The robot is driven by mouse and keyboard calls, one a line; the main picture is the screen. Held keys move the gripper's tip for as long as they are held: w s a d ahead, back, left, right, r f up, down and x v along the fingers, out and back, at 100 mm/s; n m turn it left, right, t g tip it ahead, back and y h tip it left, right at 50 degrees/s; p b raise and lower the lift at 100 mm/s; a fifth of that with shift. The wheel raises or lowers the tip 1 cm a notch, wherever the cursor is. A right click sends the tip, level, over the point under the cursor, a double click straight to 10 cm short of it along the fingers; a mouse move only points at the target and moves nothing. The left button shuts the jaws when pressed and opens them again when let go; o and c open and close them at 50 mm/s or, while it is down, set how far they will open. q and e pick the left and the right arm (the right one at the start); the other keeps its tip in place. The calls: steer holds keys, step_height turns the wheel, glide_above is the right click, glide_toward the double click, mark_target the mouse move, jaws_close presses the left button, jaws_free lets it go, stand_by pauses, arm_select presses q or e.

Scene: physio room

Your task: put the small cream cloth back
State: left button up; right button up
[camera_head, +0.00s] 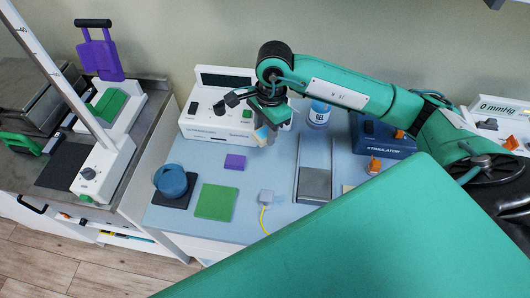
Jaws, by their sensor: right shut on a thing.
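My right gripper (264,122) reaches in from the right above the blue tabletop (230,172), in front of the white control unit. It is shut on a small cream piece, which looks like the small cream cloth (262,134) and hangs below the fingers, apart from the tabletop. The fingers and the arm hide part of it. Another small pale patch (348,188) shows on the tabletop at the right, partly covered; I cannot tell what it is. My left gripper is not in view.
The white control unit (215,127) and a gel bottle (319,113) stand at the back. A blue stimulator (383,141) stands right. Green bodywork covers the lower right.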

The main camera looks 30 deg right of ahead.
steer(key=p, duration=0.1)
glide_above(264, 163)
steer(key=f, duration=0.7)
steer(key=shift+w+d+f, duration=0.15)
steer(key=shift+d+f, duration=0.05)
step_height(264, 163, down, 4)
steer(key=shift+p, duration=0.75)
steer(key=shift+f, duration=0.2)
steer(key=shift+f+b, duration=0.2)
steer(key=shift+b, duration=0.15)
steer(key=o, duration=1)
steer(key=shift+r, duration=0.1)
steer(key=shift+o, duration=0.2)
